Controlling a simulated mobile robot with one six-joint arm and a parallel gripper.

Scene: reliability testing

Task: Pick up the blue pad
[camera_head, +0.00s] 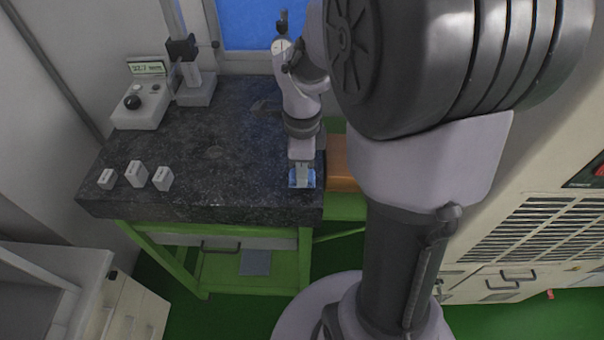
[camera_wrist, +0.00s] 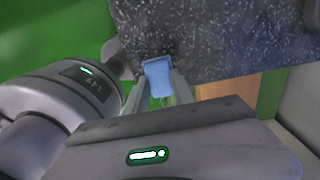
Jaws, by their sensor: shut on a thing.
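The blue pad (camera_wrist: 157,76) is between the two fingers of my gripper (camera_wrist: 158,92) in the wrist view. The fingers are shut on it. In the head view the pad (camera_head: 302,179) shows as a light blue patch at the front right corner of the dark speckled stone table (camera_head: 220,165), with my gripper (camera_head: 302,172) right above it. I cannot tell whether the pad touches the table top or is clear of it.
Several small white blocks (camera_head: 136,174) stand at the table's front left. A white device with a display (camera_head: 143,105) and a stand (camera_head: 195,88) are at the back left. The table's middle is clear. A beige cabinet (camera_head: 535,225) stands at right.

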